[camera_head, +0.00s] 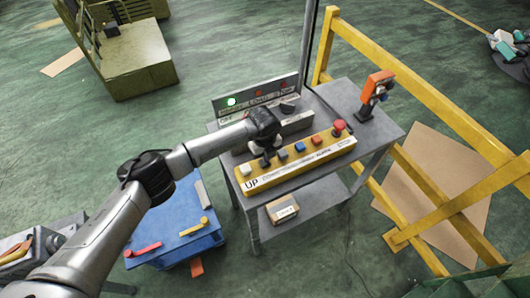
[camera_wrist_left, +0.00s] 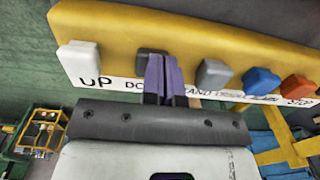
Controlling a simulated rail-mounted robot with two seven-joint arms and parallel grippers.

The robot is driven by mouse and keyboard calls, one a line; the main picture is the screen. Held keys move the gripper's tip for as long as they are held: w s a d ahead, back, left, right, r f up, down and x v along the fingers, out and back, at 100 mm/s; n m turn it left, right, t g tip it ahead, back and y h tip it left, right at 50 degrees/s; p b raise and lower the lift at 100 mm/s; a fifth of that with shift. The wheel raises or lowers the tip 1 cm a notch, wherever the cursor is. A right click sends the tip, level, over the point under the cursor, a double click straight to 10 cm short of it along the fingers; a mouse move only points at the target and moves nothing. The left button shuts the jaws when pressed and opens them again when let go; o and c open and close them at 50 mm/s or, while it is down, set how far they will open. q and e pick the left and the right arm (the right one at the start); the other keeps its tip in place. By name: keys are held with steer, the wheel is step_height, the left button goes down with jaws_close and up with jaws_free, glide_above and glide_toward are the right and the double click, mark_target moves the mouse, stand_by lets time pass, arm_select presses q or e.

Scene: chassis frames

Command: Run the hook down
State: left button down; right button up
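A yellow control box (camera_head: 300,162) with a row of buttons lies on the grey table. A white button (camera_head: 245,169) sits above the word UP, and it also shows in the left wrist view (camera_wrist_left: 79,60). A dark grey button (camera_wrist_left: 146,57) follows, above a label starting "DO" that is partly hidden. My left gripper (camera_head: 264,160) is over this dark button. In the left wrist view its purple fingers (camera_wrist_left: 164,75) are together, overlapping the button's right part; I cannot tell whether they touch it. My right gripper is not in view.
Grey, blue (camera_head: 300,147) and orange buttons and a red stop button (camera_head: 339,126) continue the row. Behind stands a lamp panel (camera_head: 245,100) with its green lamp lit. An orange device (camera_head: 376,85) stands at the table's right. A yellow railing (camera_head: 420,97) runs beyond.

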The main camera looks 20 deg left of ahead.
arm_select(q)
steer(key=shift+s+a+f, duration=0.1)
steer(key=shift+s+f, duration=0.1)
steer(key=shift+f, duration=0.25)
steer(key=shift+s+a+f, duration=0.1)
steer(key=shift+s+f, duration=0.1)
steer(key=shift+f, duration=0.25)
steer(key=r+p, duration=0.2)
steer(key=r, duration=0.1)
steer(key=r+p, duration=0.2)
steer(key=r, duration=0.1)
steer(key=shift+w+d, duration=0.15)
steer(key=shift+w, duration=0.05)
step_height(320, 180, up, 10)
steer(key=b, duration=0.1)
steer(key=shift+w, duration=0.2)
steer(key=shift+f, duration=0.1)
